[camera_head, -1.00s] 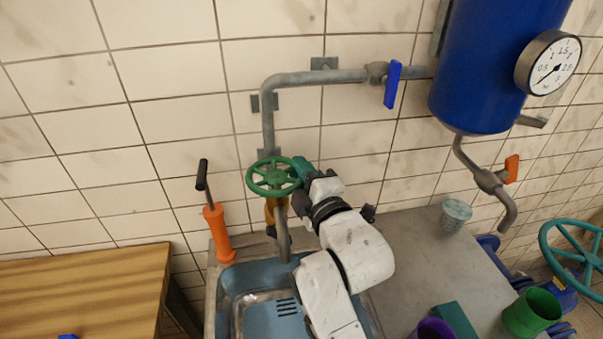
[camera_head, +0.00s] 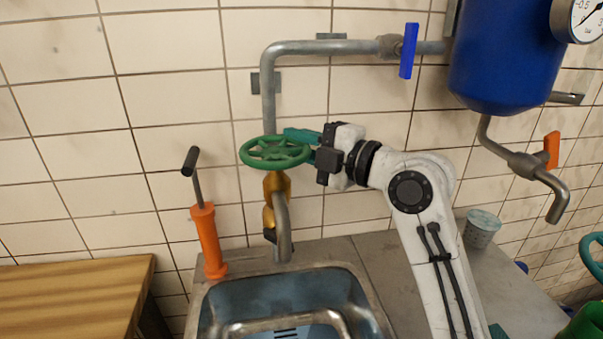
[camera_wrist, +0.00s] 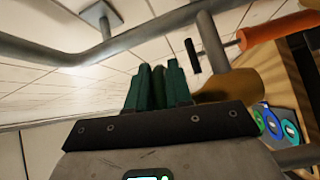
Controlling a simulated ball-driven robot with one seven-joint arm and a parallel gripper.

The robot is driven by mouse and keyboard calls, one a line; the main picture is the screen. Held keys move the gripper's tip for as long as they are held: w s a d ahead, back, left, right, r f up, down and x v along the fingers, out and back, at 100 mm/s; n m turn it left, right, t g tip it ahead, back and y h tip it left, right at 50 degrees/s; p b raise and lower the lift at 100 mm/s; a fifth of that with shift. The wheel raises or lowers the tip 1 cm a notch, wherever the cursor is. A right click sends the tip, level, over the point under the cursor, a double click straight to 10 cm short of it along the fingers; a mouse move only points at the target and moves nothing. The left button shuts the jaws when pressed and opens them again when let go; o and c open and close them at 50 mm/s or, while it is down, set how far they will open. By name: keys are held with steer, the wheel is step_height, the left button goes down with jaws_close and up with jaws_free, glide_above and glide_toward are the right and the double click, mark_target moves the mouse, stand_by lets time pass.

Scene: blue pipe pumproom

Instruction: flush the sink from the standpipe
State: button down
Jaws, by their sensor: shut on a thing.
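The green handwheel (camera_head: 275,152) sits on the standpipe (camera_head: 268,100) above a brass valve body (camera_head: 276,190). My gripper (camera_head: 305,145) is shut on the wheel's rim at its right side. In the wrist view the green fingers (camera_wrist: 158,88) close on a darker green piece of rim (camera_wrist: 158,86). The grey spout (camera_head: 282,225) points down at the sink (camera_head: 290,280). I see no water leaving it. The blue lever (camera_head: 408,50) on the upper pipe stands across the pipe.
An orange hand pump (camera_head: 208,240) stands left of the sink. A blue tank (camera_head: 505,55) with a gauge (camera_head: 580,18) and an orange-levered outlet (camera_head: 550,150) hangs at right. A grey cup (camera_head: 481,228) stands on the counter. A wooden table (camera_head: 75,295) is at left.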

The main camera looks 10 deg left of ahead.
steer(key=shift+w+a+n+g+y+b, duration=0.2)
steer(key=shift+n+g+b, duration=0.3)
steer(key=shift+b, duration=0.45)
steer(key=shift+w+n+g+y+b, duration=0.1)
steer(key=shift+n+g+y+b, duration=0.2)
steer(key=shift+g+b, duration=0.55)
steer(key=shift+r+b, duration=0.1)
steer(key=shift+b, duration=0.25)
steer(key=shift+a+r+n+g+y+b, duration=0.1)
steer(key=shift+r+n+g+y+b, duration=0.15)
steer(key=shift+n+y+b, duration=0.1)
steer(key=c, duration=1.1)
jaws_free()
steer(key=shift+f, duration=0.15)
steer(key=shift+a+f, duration=0.1)
steer(key=shift+s+d, duration=0.1)
steer(key=shift+d, duration=0.2)
steer(key=b+v, duration=0.1)
steer(key=v, duration=0.9)
steer(key=shift+b, duration=0.3)
steer(key=shift+d, duration=0.1)
